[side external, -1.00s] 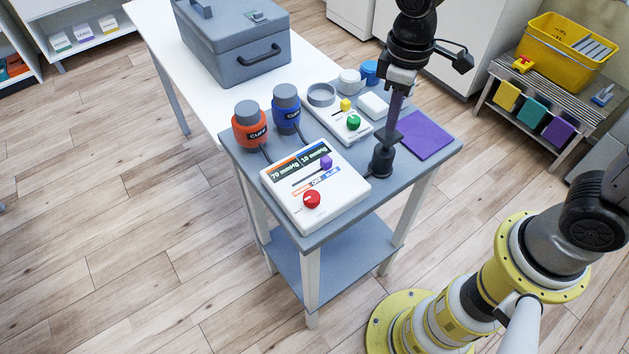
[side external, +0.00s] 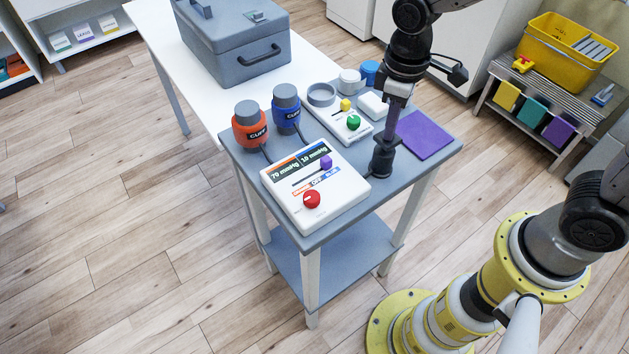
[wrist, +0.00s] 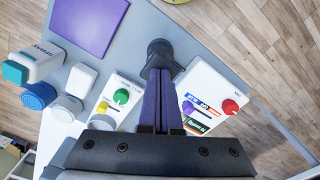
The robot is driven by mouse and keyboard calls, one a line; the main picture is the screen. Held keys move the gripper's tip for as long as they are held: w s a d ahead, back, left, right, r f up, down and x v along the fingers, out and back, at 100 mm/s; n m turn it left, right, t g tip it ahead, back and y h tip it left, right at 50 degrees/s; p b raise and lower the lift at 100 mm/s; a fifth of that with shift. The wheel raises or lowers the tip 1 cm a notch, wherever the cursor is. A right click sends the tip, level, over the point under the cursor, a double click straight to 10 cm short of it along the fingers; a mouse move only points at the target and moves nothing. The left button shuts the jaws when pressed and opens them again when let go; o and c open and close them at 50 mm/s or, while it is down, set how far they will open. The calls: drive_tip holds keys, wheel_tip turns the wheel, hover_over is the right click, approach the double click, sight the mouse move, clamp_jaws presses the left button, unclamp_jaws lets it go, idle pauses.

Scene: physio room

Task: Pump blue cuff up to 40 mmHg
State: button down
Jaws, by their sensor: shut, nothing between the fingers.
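The white control box (side external: 316,215) has a display (side external: 300,165) reading 70 mmHg on its orange half and 10 mmHg on its blue half. Its purple slider knob (side external: 326,163) is at the BLUE end of the slot. A red dial (side external: 312,199) is in front. The blue cuff (side external: 287,112) stands behind the box, beside the orange cuff (side external: 249,128). A black pump (side external: 381,164) stands right of the box. My gripper (side external: 388,138) is shut and empty, its fingertips at the pump's top. The wrist view shows the closed purple fingers (wrist: 161,76) against the black pump (wrist: 158,52); exact contact is hidden.
A second white device (side external: 338,122) with green and yellow knobs, a grey ring (side external: 321,94) and a small white box (side external: 374,105) are behind the pump. A purple mat (side external: 426,135) lies to the right. A grey case (side external: 235,50) stands on the white table.

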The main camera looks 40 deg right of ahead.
drive_tip(key=shift+f, duration=0.7)
drive_tip(key=shift+r, duration=0.1)
drive_tip(key=shift+r, duration=1.8)
drive_tip(key=shift+f, duration=0.15)
drive_tip(key=shift+f, duration=1.75)
drive_tip(key=shift+r, duration=1.9)
